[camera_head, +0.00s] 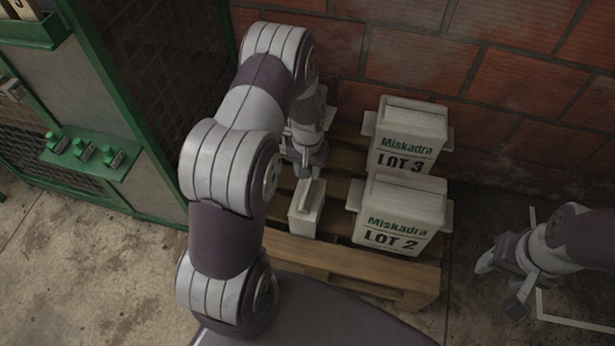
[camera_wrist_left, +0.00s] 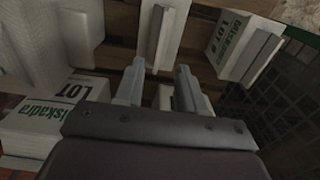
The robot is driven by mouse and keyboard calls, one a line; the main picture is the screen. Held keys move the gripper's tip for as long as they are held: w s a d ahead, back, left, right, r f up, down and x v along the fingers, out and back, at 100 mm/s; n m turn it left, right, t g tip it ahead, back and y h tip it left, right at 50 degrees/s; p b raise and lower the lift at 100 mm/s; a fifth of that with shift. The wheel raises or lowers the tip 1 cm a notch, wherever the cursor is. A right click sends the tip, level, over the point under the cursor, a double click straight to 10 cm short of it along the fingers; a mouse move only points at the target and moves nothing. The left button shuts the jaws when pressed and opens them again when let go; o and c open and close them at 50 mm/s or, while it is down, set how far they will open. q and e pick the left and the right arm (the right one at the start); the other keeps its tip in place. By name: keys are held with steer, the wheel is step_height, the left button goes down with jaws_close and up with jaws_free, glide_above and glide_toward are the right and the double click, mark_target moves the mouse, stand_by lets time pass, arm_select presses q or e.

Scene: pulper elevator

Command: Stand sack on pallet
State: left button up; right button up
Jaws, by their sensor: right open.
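On the wooden pallet (camera_head: 330,258) stand two white sacks, lettered Miskadra LOT 3 (camera_head: 405,140) and LOT 2 (camera_head: 400,215). Part of another pale sack (camera_head: 303,222) shows left of LOT 2, mostly hidden by my left arm. My left gripper (camera_head: 307,168) is just above that sack's tab. In the left wrist view my left fingers (camera_wrist_left: 160,75) are apart, with a pale sack and its tab (camera_wrist_left: 156,38) beyond the tips. My right gripper (camera_head: 502,286) is open and empty, over the floor right of the pallet.
A brick wall (camera_head: 500,75) closes off the back. Bare concrete floor (camera_head: 90,265) lies in front of the machine; a pale floor line (camera_head: 570,322) runs at the right.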

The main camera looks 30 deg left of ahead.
arm_select(q)
steer(key=s+d+r+m, duration=0.1)
steer(key=s+d+r, duration=0.1)
steer(key=r, duration=0.4)
steer(key=s+d+r, duration=0.2)
steer(key=d+r, duration=0.1)
steer(key=r, duration=0.4)
steer(key=s+d+r+m+t, duration=0.1)
steer(key=s+d+r, duration=0.2)
steer(key=s+r, duration=0.3)
steer(key=s, duration=0.3)
steer(key=shift+s+d+r+m, duration=0.15)
steer(key=shift+s+m, duration=0.15)
steer(key=shift+m, duration=0.1)
